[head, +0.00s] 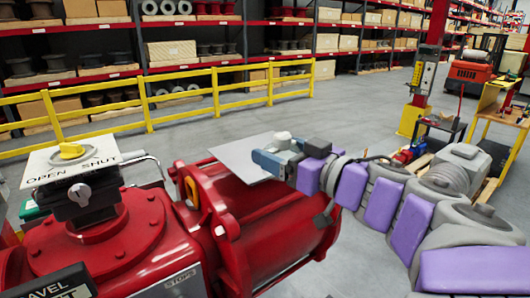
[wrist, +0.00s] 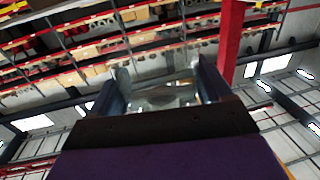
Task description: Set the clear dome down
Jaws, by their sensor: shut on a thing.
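My gripper (head: 278,152) is at the end of my arm, over the right part of a flat grey plate (head: 232,158) beside the red actuator (head: 130,225). In the wrist view, my gripper (wrist: 160,92) has its two dark fingers apart, with the clear dome (wrist: 168,98) between them. The dome is see-through, so its outline is faint. In the head view I cannot clearly make out the dome, and whether it touches the plate cannot be told. The square OPEN/SHUT indicator plate (head: 50,172), with a yellow pointer (head: 73,150), is uncovered at left.
A red ribbed cylinder (head: 270,220) lies below the grey plate. A yellow railing (head: 150,108) runs behind, before loaded shelves (head: 180,50). A workbench (head: 495,115) and red machine (head: 468,75) stand at right. Grey floor beyond the actuator is open.

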